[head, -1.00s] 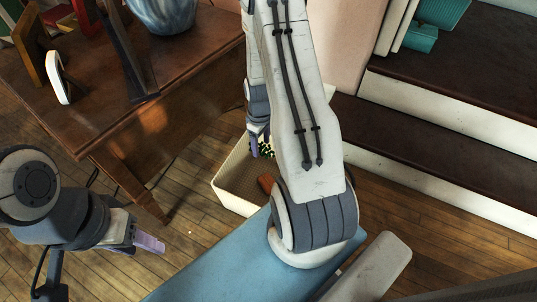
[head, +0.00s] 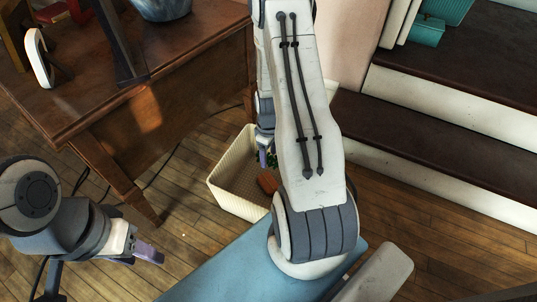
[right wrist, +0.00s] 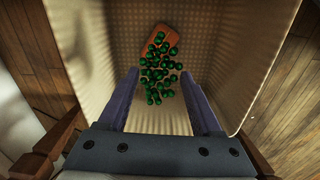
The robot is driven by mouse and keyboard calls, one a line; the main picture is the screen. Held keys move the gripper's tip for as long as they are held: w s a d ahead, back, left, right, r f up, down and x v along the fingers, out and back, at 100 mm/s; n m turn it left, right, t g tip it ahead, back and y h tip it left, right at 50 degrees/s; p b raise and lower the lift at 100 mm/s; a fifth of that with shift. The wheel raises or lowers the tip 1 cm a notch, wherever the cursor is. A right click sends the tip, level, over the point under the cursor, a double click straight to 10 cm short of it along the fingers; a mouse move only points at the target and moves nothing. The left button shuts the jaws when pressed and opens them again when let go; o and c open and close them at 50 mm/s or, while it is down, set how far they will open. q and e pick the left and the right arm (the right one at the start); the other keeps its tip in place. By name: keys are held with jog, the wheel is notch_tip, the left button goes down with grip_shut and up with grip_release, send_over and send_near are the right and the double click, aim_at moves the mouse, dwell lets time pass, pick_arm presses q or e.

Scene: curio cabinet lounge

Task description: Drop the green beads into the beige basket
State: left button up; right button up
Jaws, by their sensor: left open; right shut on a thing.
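The beige basket (head: 226,187) stands on the wooden floor in the head view, partly hidden behind my right arm. My right gripper (head: 265,158) points down over the basket's opening. It is shut on the green beads (right wrist: 160,74), which show as a cluster between and beyond its fingers in the right wrist view. In the head view the beads are mostly hidden, with only a bit of green beside the fingers. The basket's walls (right wrist: 84,28) surround the beads in the wrist view. My left gripper (head: 148,253) is open and empty at the lower left, away from the basket.
An orange-brown block (head: 267,182) lies inside the basket. A wooden table (head: 150,110) stands to the left, with a blue vase (head: 165,8) on it. Dark shelf steps with white fronts (head: 430,165) are on the right. A blue surface (head: 215,270) lies in front.

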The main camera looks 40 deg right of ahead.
aim_at(269, 158)
jog(key=o, duration=1.4)
jog(key=shift+o, duration=0.2)
notch_tip(269, 158, up, 11)
jog(key=p, duration=0.6)
jog(key=shift+f+p, duration=0.2)
jog(key=shift+p, duration=0.1)
